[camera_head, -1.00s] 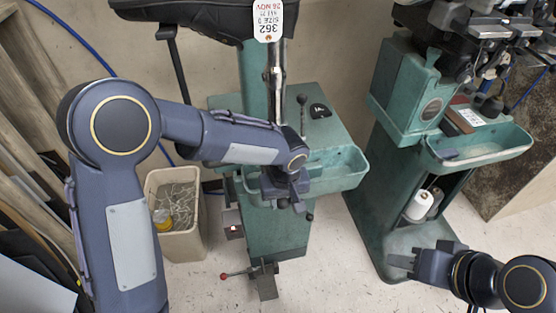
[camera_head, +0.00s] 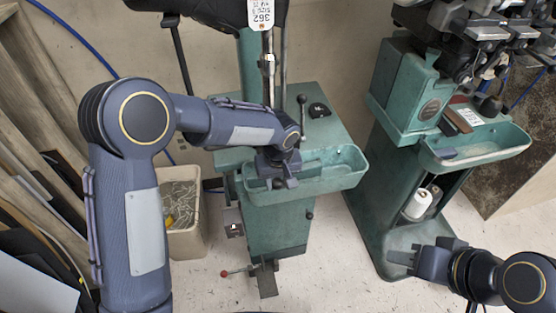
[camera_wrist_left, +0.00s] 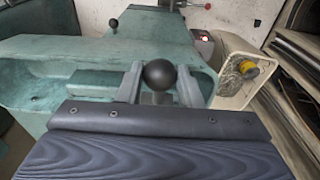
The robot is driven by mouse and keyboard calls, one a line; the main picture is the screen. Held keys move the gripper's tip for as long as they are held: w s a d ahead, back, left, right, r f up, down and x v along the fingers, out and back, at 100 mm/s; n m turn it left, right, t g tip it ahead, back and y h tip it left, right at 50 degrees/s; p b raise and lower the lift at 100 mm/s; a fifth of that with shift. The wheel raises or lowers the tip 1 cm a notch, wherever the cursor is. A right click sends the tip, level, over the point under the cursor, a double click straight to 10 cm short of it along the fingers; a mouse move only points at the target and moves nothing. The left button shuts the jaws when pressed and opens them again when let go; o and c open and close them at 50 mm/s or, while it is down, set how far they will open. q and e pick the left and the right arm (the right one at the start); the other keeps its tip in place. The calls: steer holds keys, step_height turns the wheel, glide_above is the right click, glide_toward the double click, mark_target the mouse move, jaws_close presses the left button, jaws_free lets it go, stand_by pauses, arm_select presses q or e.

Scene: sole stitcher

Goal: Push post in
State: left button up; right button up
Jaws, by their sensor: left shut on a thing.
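My left gripper (camera_wrist_left: 160,86) is shut around a black ball knob (camera_wrist_left: 160,74), with a finger on either side of it in the left wrist view. In the head view this gripper (camera_head: 282,178) is at the front of the green machine's tray, and the knob is hidden there. Behind it rise a green upright (camera_head: 250,65) and a shiny metal rod (camera_head: 268,68); I cannot tell which part is the post. My right gripper (camera_head: 401,258) is empty at lower right.
The green tray (camera_head: 335,178) surrounds the left gripper's area. Another lever with a black knob (camera_head: 302,99) stands behind. A beige bin (camera_head: 187,240) is at left, and boards lean on the left wall. A second green machine (camera_head: 400,95) stands at right.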

arm_select(q)
steer(key=shift+w+a+p, duration=0.2)
steer(key=shift+w+a, duration=0.05)
steer(key=shift+w, duration=0.55)
steer(key=shift+w+a+p, duration=0.15)
steer(key=shift+w+a, duration=0.1)
steer(key=shift+w, duration=0.6)
steer(key=shift+w+a+p, duration=0.2)
steer(key=shift+w+a, duration=0.05)
steer(key=shift+w, duration=0.55)
steer(key=o, duration=1.2)
steer(key=shift+o, duration=0.2)
steer(key=shift+s+d+r+p, duration=0.1)
steer(key=shift+s+r+p, duration=0.2)
steer(key=shift+r+p, duration=0.6)
steer(key=shift+s+d+r+p, duration=0.1)
steer(key=shift+s+r+p, duration=0.25)
steer(key=shift+r, duration=1.1)
steer(key=shift+s+d+r+p, duration=0.1)
steer(key=shift+s+r+p, duration=0.2)
steer(key=shift+r+p, duration=0.6)
steer(key=shift+r+b, duration=0.25)
steer(key=shift+b, duration=0.1)
